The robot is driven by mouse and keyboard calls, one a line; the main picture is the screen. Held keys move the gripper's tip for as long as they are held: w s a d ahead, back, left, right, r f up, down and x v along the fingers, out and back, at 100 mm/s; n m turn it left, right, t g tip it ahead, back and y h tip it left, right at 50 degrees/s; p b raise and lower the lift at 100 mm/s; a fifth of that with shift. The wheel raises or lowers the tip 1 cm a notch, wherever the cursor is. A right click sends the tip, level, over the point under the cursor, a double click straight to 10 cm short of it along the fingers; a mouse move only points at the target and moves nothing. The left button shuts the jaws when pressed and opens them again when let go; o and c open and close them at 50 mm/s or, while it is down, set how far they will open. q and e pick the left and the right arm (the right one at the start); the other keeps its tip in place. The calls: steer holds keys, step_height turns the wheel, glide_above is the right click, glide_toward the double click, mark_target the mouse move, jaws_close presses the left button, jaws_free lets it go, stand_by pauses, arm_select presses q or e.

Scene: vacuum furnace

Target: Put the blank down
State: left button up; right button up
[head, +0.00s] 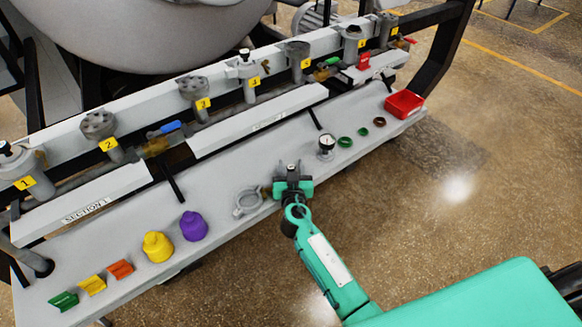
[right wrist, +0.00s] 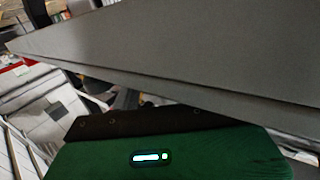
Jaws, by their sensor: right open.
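My right gripper (head: 291,172) is over the front part of the grey shelf, just right of a grey ring-shaped clamp (head: 248,201). Its jaws are open; they are small and dark here, and I see nothing clearly held between them. I cannot pick out the blank for certain; it may be hidden by the gripper or be too small to tell. In the right wrist view, the green gripper housing (right wrist: 200,155) fills the bottom, with a broad grey surface above it, and no fingertips or blank show. My left gripper is not in view.
The shelf (head: 222,238) holds a purple cap (head: 193,226), a yellow cap (head: 157,246), coloured clips (head: 92,285), a gauge (head: 326,144), green rings (head: 345,142), a brown ring (head: 380,121) and a red bin (head: 404,104). Numbered ports (head: 194,90) line the pipe behind.

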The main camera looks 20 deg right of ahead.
mark_target(291, 170)
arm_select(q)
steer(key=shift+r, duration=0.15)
arm_select(e)
steer(key=shift+r, duration=0.1)
steer(key=v, duration=0.3)
steer(key=shift+s+a, duration=0.15)
steer(key=shift+s, duration=0.2)
steer(key=b+v, duration=0.1)
steer(key=v, duration=0.6)
steer(key=s+d+f+g, duration=0.4)
steer(key=s+f, duration=0.2)
steer(key=s, duration=0.1)
steer(key=s+d+f+g, duration=0.3)
steer(key=s+f+g, duration=0.1)
steer(key=s+f, duration=0.25)
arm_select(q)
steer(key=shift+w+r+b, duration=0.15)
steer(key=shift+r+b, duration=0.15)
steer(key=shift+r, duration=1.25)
arm_select(e)
steer(key=s+a+f+n+g+y, duration=0.1)
steer(key=s+f+n+g+y, duration=0.1)
steer(key=s, duration=0.4)
steer(key=s+a+f+n+g+y, duration=0.2)
steer(key=s+g+y, duration=0.1)
steer(key=s, duration=0.4)
steer(key=shift+s+n+g, duration=0.3)
steer(key=shift+n+g, duration=0.1)
steer(key=shift+f, duration=0.1)
